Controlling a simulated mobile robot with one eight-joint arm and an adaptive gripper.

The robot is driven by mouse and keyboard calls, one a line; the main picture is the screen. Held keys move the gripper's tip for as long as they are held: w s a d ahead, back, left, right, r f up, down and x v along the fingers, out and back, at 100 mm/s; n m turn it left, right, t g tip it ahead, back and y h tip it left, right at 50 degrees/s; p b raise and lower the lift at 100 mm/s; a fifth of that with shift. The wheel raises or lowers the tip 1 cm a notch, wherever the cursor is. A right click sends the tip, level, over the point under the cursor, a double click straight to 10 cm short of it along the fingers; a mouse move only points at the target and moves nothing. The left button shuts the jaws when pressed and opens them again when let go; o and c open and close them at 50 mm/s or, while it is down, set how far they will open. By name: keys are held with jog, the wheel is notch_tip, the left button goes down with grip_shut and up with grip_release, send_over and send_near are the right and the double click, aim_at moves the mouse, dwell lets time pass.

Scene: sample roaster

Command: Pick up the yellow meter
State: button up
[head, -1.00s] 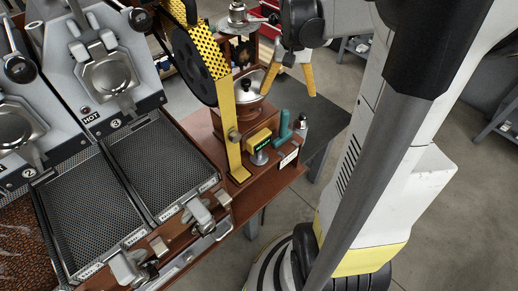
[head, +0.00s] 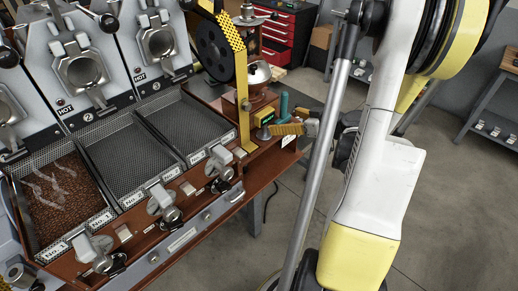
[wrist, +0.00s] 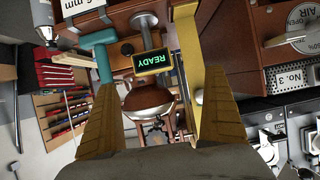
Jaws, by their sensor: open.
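The yellow meter (head: 266,116) is a small box with a green lit display, standing on the brown wooden ledge at the right end of the machine. In the wrist view the meter (wrist: 154,62) reads READY and appears between my two ribbed fingers. My gripper (head: 285,129) is open and lies nearly level, just right of the meter in the head view. It also shows in the wrist view (wrist: 158,68). I see no finger closed on the meter; whether one touches it I cannot tell.
A yellow upright post (head: 243,95) stands close left of the meter. A teal T-shaped tool (head: 284,102) stands close behind it. A silver round-based tool (head: 263,133) is close in front. Perforated trays (head: 190,122) fill the left. Open floor lies right.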

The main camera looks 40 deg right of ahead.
aim_at(268, 115)
jog(key=x, duration=0.3)
jog(key=d+b+x, duration=0.1)
jog(key=x, duration=0.1)
jog(key=shift+w, duration=0.15)
jog(key=shift+d+r+b+x, duration=0.15)
jog(key=shift+b+x, duration=0.35)
jog(key=shift+x, duration=0.9)
jog(key=shift+d+r+b+x, duration=0.1)
jog(key=shift+b+x, duration=0.4)
jog(key=shift+x, duration=0.85)
jog(key=shift+w, duration=0.1)
jog(key=c, duration=1.5)
jog(key=shift+r, duration=0.1)
